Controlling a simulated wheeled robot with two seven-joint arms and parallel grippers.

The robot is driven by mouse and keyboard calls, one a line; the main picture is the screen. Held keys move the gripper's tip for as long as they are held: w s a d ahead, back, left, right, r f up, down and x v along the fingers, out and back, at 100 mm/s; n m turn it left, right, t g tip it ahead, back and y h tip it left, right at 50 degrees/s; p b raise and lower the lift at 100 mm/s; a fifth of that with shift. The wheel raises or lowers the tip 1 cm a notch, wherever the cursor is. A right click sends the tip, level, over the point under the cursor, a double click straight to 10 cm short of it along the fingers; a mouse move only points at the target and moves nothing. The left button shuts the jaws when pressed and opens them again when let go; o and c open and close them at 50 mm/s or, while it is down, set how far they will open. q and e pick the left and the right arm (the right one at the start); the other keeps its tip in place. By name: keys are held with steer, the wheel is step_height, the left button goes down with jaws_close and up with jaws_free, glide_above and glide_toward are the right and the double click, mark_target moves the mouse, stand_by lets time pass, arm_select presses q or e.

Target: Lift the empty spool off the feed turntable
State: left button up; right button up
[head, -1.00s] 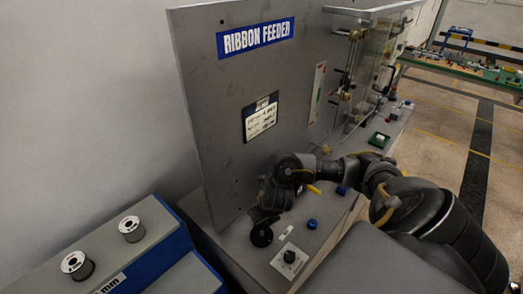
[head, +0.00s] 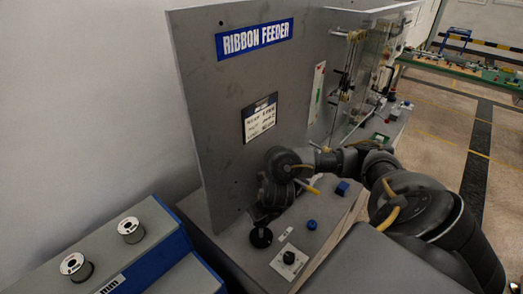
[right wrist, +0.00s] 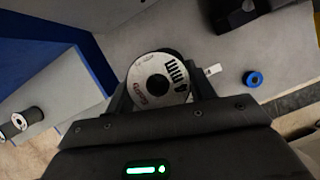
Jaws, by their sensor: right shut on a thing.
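In the right wrist view, an empty-looking spool (right wrist: 152,86) with a white printed face and a dark centre hole sits between the two fingers of my right gripper (right wrist: 163,98). The gripper is shut on it. In the head view my right gripper (head: 272,196) is in front of the grey ribbon feeder panel (head: 240,130), above the grey deck. The spool is hidden there by the gripper and arm. I cannot clearly make out the feed turntable or the gap under the spool. My left gripper is not in view.
Two spools (head: 131,229) (head: 75,266) stand on a grey and blue rack at lower left. A black round knob (head: 260,237), a blue cap (head: 311,225), a dial plate (head: 289,261) and a blue block (head: 342,188) are on the deck. A clear guard (head: 372,60) stands behind.

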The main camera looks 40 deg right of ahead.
steer(key=shift+r, duration=1.1)
